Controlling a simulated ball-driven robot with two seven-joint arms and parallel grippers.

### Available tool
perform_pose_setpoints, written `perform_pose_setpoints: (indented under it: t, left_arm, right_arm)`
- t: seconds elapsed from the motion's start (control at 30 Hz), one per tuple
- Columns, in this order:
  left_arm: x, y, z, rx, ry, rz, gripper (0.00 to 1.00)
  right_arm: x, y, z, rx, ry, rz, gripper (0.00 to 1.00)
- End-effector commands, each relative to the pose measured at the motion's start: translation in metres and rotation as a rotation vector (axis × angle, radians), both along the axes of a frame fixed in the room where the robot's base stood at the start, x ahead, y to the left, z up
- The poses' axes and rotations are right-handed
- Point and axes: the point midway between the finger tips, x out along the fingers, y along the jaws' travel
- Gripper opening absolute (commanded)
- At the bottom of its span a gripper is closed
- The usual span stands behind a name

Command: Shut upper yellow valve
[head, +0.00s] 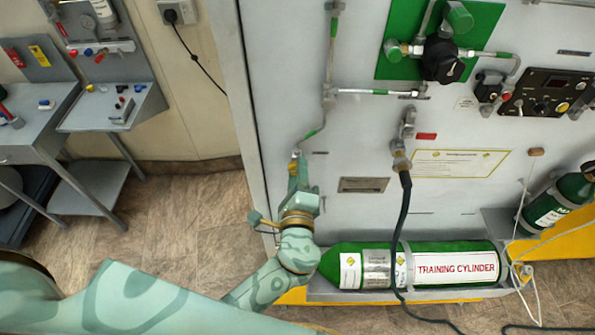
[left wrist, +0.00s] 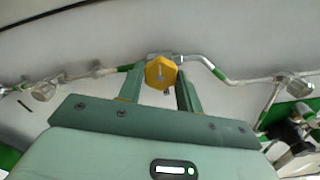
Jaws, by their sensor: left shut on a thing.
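The yellow valve knob (left wrist: 161,73) sits on a thin metal pipe with green bands on the light grey panel. In the left wrist view it is between the two fingers of my left gripper (left wrist: 160,78), which is shut on it. In the head view my left gripper (head: 297,163) reaches up to the lower end of the left-hand pipe (head: 329,75). There the gripper mostly hides the knob, and its turn position is hard to tell. My right gripper is not in view.
A green training cylinder (head: 447,265) lies low on the panel's front, right of my left arm. A black hose (head: 403,220) hangs in front of it. A black regulator knob (head: 441,60) is at the upper right. Grey benches (head: 118,106) stand at the left, with open floor between.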

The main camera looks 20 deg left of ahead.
Motion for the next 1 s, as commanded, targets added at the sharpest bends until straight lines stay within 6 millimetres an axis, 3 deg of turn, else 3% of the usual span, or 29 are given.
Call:
perform_pose_setpoints:
  t: [1.0]
  left_arm:
    - [-0.001,0.002,0.000,0.928,0.268,-0.002,0.12]
  right_arm:
    - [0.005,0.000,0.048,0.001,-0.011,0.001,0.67]
